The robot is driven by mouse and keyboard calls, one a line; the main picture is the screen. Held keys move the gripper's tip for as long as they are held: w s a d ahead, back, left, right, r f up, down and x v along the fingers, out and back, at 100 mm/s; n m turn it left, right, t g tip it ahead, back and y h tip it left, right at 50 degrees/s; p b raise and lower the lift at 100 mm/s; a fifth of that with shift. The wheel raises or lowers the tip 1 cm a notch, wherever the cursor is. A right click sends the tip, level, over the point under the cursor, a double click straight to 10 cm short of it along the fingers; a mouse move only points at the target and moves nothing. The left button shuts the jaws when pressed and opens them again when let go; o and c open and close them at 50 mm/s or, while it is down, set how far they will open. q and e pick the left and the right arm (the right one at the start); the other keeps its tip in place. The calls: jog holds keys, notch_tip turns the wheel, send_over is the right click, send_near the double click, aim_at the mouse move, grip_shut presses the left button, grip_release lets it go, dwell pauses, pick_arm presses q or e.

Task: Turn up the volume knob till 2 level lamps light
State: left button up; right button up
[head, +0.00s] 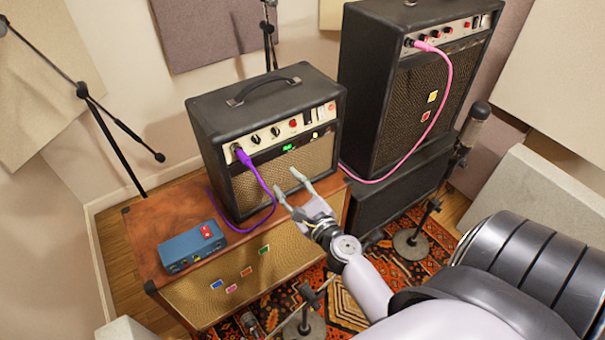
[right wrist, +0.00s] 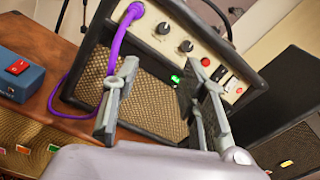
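The small black amp (head: 220,118) stands on a wooden cabinet, with a cream control strip along its front top. Two black volume-type knobs (head: 256,139) sit on the strip beside the purple plug; they also show in the right wrist view (right wrist: 186,46). A green lamp area (head: 287,147) glows below the strip; how many lamps are lit I cannot tell. My right gripper (head: 284,181) is open and empty in front of the amp's grille, below the knobs and apart from them. Its spread fingers also show in the right wrist view (right wrist: 158,72). My left gripper is out of view.
A purple cable (head: 262,184) loops from the plug down beside the amp. A blue box (head: 192,248) with a red switch sits on the cabinet (head: 140,233). A taller amp (head: 375,100) with a pink cable stands right. Microphone stands rise around.

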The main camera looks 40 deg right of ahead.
jog(key=n, duration=0.3)
jog(key=n+b, duration=0.1)
jog(key=n, duration=2.7)
send_near(258, 141)
jog(key=w, duration=0.8)
jog(key=shift+w+d, duration=0.15)
jog(key=shift+d, duration=0.2)
jog(key=shift+f+n+t, duration=0.2)
jog(key=shift+n+t, duration=0.1)
jog(key=shift+n, duration=0.5)
jog(key=shift+n+y, duration=0.5)
jog(key=shift+n, duration=0.5)
jog(key=n+y, duration=0.1)
jog(key=n, duration=0.5)
jog(key=shift+d+r+y, duration=0.15)
jog(key=shift+d+y, duration=0.1)
jog(key=shift+y, duration=0.15)
jog(key=s+b, duration=0.3)
jog(key=s, duration=1.4)
jog(key=shift+s+d, duration=0.25)
jog(key=shift+d, duration=0.2)
